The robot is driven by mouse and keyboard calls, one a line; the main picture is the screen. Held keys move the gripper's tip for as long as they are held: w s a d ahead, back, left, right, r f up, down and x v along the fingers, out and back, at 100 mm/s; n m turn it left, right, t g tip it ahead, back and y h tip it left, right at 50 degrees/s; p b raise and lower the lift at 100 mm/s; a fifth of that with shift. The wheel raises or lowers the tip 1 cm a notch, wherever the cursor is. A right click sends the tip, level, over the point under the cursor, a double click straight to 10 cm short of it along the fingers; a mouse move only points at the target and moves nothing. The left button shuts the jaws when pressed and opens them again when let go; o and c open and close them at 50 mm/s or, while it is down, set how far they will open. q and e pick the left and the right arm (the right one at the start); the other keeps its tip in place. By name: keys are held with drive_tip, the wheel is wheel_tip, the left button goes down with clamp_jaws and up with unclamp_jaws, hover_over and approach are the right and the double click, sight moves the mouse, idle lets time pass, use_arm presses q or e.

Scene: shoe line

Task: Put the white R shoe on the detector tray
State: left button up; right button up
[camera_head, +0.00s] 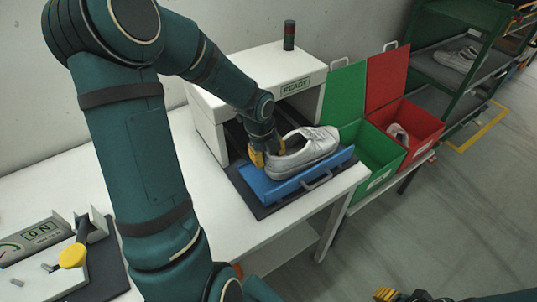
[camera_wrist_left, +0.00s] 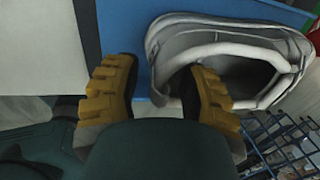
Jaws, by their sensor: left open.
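The white shoe (camera_head: 306,153) lies on the blue detector tray (camera_head: 268,187) in front of the detector, toe pointing to the back right. I cannot read an R on it. My left gripper (camera_head: 268,154) is open at the shoe's heel end. In the left wrist view, the gripper (camera_wrist_left: 162,92) has one finger over the shoe's opening and the other outside it, with the edge of the white shoe (camera_wrist_left: 165,50) between them. The blue tray (camera_wrist_left: 120,25) shows behind. My right gripper (camera_head: 386,294) barely shows at the bottom edge; its jaws are unclear.
The white detector (camera_head: 262,70) shows READY. A green bin (camera_head: 377,170) and a red bin (camera_head: 425,130) with a shoe inside stand to the right. A rack (camera_head: 440,95) holds another shoe. A panel with a yellow-knobbed lever (camera_head: 73,255) reads ON. Floor at right is clear.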

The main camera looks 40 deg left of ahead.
use_arm(q)
wheel_tip(320, 180, up, 12)
drive_tip(key=s+p, duration=0.2)
drive_tip(key=shift+a+f+p, duration=0.15)
drive_tip(key=shift+a+p, duration=0.15)
use_arm(e)
wheel_tip(320, 180, up, 3)
drive_tip(key=shift+w+d+f, duration=0.1)
drive_tip(key=shift+w, duration=0.05)
use_arm(q)
drive_tip(key=shift+s+f, duration=0.1)
